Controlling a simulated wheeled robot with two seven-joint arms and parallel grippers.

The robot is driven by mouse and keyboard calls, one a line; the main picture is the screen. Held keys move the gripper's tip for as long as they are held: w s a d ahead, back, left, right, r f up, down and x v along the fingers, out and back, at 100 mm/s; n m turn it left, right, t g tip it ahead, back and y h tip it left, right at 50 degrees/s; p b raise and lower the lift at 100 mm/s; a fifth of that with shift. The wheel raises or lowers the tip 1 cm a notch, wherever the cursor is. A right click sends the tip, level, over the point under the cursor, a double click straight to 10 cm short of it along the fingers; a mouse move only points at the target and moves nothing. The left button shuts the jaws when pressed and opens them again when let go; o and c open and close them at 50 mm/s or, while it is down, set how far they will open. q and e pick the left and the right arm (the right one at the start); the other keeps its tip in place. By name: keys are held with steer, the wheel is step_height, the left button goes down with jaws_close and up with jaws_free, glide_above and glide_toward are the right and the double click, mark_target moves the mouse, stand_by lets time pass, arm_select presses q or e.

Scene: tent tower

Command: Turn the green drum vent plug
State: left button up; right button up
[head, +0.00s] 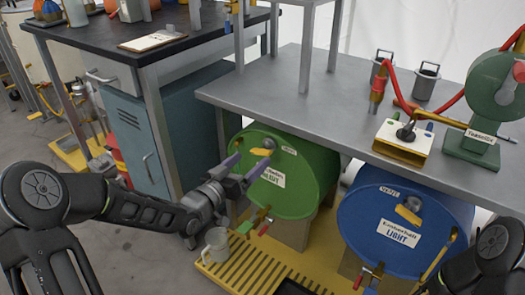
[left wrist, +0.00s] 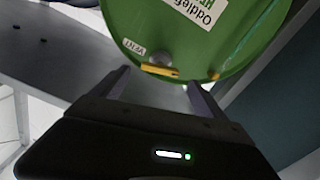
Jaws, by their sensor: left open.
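The green drum (head: 312,172) lies on its side under the grey bench, its round end facing me. Its vent plug (head: 262,152), a yellow bar handle on a grey hub, sits near the top of that end, beside a VENT label. My left gripper (head: 243,168) is open in front of the drum's upper left. In the left wrist view the plug (left wrist: 160,71) shows between the two fingertips (left wrist: 157,80), just beyond them; the fingers are not closed on it. I cannot tell the exact gap. My right gripper is out of view; only part of my right arm shows at lower right.
A blue drum (head: 385,225) with its own yellow vent handle lies to the right. Both drums are over a yellow slatted base (head: 240,270). A grey mug (head: 216,245) stands below my left gripper. The grey bench top (head: 290,90) overhangs the drums. A teal cabinet (head: 190,125) is at left.

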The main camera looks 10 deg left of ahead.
mark_target(259, 154)
arm_select(q)
steer(key=b+x, duration=0.1)
steer(key=x, duration=0.5)
steer(key=shift+f+b, duration=0.1)
steer(key=shift+b, duration=0.3)
steer(key=shift+w+d, duration=0.15)
steer(key=shift+w, duration=0.35)
steer(key=shift+c, duration=0.2)
